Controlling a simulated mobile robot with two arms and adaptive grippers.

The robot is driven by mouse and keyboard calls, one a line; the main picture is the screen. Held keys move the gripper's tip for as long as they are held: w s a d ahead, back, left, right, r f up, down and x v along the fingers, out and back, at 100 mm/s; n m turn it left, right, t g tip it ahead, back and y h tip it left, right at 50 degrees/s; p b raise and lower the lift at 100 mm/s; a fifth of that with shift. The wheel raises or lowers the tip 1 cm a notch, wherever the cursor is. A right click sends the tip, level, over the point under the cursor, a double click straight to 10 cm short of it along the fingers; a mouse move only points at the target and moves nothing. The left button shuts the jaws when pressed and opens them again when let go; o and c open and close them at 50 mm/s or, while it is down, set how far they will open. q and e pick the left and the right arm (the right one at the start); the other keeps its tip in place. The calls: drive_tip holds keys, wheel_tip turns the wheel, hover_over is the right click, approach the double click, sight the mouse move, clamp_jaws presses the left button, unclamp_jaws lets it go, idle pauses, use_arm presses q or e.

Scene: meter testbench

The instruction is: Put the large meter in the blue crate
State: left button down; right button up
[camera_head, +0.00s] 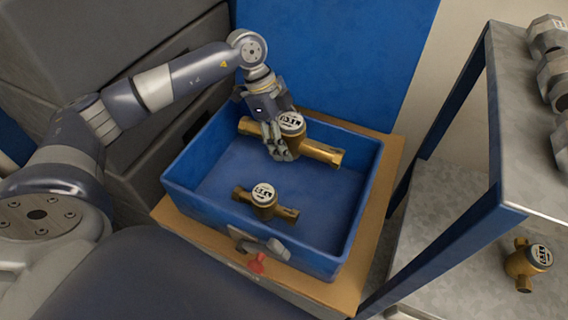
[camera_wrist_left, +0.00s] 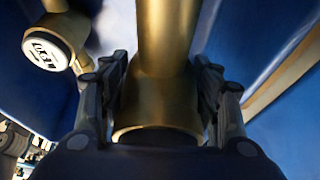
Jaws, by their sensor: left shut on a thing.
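The large brass meter (camera_head: 322,152) has a round white dial and a long pipe body. It is in or just above the far part of the blue crate (camera_head: 349,223); I cannot tell whether it touches the crate floor. My left gripper (camera_head: 281,150) is shut on it, near its dial. In the left wrist view the fingers (camera_wrist_left: 158,100) stand on both sides of its brass body (camera_wrist_left: 165,50). A smaller brass meter (camera_head: 264,200) lies on the crate floor nearer to me and shows in the left wrist view (camera_wrist_left: 52,45). My right gripper is not in view.
The crate stands on a wooden board (camera_head: 375,200). A grey clamp with a red part (camera_head: 257,262) is at its front side. A blue-framed metal shelf (camera_head: 440,215) on the right holds another brass meter (camera_head: 527,262) below and grey meters (camera_head: 550,75) above.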

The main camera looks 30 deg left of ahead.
use_arm(q)
wheel_tip(320, 180, down, 4)
drive_tip(key=shift+s+r+p, duration=0.1)
drive_tip(key=shift+r+p, duration=0.15)
drive_tip(key=shift+p, duration=0.2)
drive_tip(key=shift+f, duration=0.75)
wheel_tip(320, 180, down, 3)
drive_tip(key=shift+d+r+p, duration=0.1)
drive_tip(key=shift+p, duration=0.4)
drive_tip(key=shift+f, duration=0.25)
drive_tip(key=c, duration=0.5)
unclamp_jaws()
drive_tip(key=shift+f, duration=0.15)
drive_tip(key=shift+s, duration=0.1)
drive_tip(key=b+v, duration=0.2)
drive_tip(key=v, duration=1)
